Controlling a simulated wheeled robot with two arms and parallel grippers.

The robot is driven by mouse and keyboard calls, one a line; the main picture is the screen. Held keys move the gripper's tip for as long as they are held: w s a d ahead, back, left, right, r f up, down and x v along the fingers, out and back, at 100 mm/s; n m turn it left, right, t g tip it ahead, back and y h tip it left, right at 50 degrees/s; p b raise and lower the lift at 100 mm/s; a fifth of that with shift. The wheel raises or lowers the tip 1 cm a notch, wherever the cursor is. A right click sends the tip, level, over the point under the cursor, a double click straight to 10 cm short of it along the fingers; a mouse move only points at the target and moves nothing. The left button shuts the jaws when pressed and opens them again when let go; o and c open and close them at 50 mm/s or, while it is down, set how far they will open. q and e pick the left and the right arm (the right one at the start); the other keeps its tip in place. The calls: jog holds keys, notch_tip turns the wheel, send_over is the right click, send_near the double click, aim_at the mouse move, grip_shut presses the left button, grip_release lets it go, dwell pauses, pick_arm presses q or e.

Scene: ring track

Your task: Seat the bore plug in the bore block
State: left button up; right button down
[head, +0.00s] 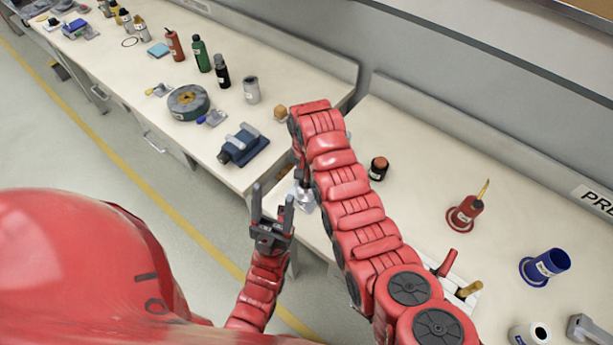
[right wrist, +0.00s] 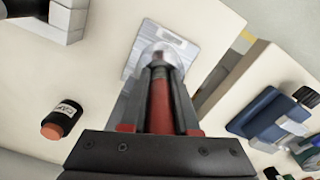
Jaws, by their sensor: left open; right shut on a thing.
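My right gripper (right wrist: 160,112) is shut on a red, rod-like handle, which I take to be the bore plug (right wrist: 160,98). Beyond its fingertips is a pale metal block with a shiny round part, apparently the bore block (right wrist: 138,62). It sits on the right bench, near its edge, and partly shows in the head view (head: 304,196). The plug points at the round part. I cannot tell whether its tip is in the bore, touching or just above. My left gripper (head: 272,208) is open and empty, in front of the bench edge.
A dark jar with an orange top (head: 378,168) stands right of my arm; a red funnel-like holder (head: 464,213) and blue cup (head: 545,267) stand farther right. A blue vise-like tool (head: 243,145) lies on the left bench. A gap separates the benches.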

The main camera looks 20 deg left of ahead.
jog(key=shift+f, duration=0.15)
jog(key=c, duration=0.6)
grip_release()
jog(key=shift+w+r, duration=0.1)
jog(key=shift+r, duration=0.2)
notch_tip(320, 180, up, 5)
jog(key=shift+f+b, duration=0.1)
jog(key=shift+b, duration=0.6)
notch_tip(320, 180, up, 10)
jog(key=p, duration=0.7)
jog(key=shift+f, duration=0.15)
jog(key=shift+r, duration=1.2)
jog(key=shift+f, duration=0.1)
